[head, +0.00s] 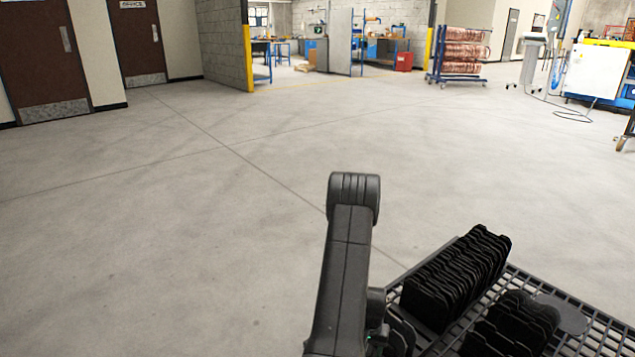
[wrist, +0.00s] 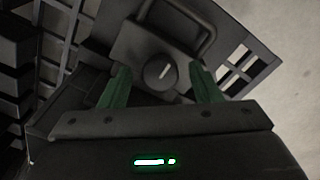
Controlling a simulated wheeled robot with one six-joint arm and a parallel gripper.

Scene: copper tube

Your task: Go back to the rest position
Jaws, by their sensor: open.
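My gripper (wrist: 160,90) shows in the wrist view with its two green fingers apart and nothing between them. Beyond the fingers is a dark part with a round knob and a handle-like loop, over a dark grid; I cannot tell how far it is from the fingertips. In the head view my arm stands folded at the lower middle, and the gripper itself is hidden there. No copper tube is in my gripper.
A dark grid tray (head: 592,335) with rows of black slotted racks (head: 455,280) is at the lower right. The concrete floor ahead is wide and clear. Far off stand a blue rack of copper coils (head: 462,52), a white machine (head: 594,70), a grey block wall (head: 222,45) and brown doors (head: 42,55).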

